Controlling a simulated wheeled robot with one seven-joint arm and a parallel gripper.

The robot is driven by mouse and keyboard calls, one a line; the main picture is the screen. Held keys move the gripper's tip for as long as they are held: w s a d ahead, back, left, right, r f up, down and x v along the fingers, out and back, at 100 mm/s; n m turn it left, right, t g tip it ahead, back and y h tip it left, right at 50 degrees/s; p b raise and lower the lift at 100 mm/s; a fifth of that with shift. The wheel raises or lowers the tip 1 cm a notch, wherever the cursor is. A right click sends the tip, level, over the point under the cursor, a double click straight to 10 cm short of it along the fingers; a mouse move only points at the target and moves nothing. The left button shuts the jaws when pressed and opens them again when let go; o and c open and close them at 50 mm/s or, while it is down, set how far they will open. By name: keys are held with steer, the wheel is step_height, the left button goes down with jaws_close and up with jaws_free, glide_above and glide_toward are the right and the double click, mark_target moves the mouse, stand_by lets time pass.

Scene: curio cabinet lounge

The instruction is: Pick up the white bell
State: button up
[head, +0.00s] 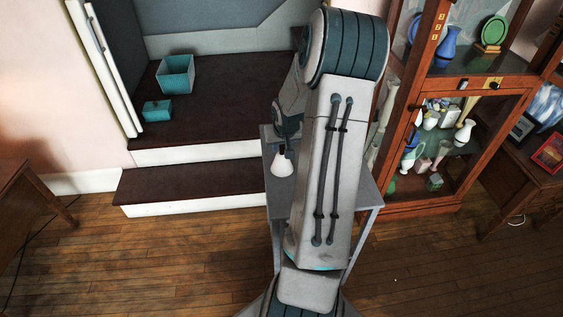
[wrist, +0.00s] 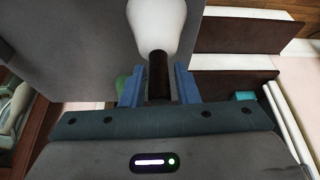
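In the head view my gripper (head: 287,138) is just above the bell, with the fingers hard to make out. I cannot tell whether the bell's rim touches the stand's top.
The grey stand (head: 369,196) is partly hidden behind my arm. Dark-topped steps (head: 190,184) lie to the left, with a teal open box (head: 176,75) and a small teal box (head: 157,110) on the upper level. A glass-shelved wooden cabinet (head: 435,203) with vases stands close at right.

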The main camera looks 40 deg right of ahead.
jaws_close()
steer(key=shift+r, duration=0.55)
steer(key=r, duration=0.2)
steer(key=d+r, duration=0.1)
steer(key=r, duration=0.1)
steer(key=shift+w+d+p, duration=0.1)
steer(key=shift+p, duration=0.25)
steer(key=w+d+r, duration=0.1)
steer(key=d+r, duration=0.5)
steer(key=d, duration=0.4)
steer(key=shift+w+d, duration=0.15)
steer(key=shift+w, duration=0.25)
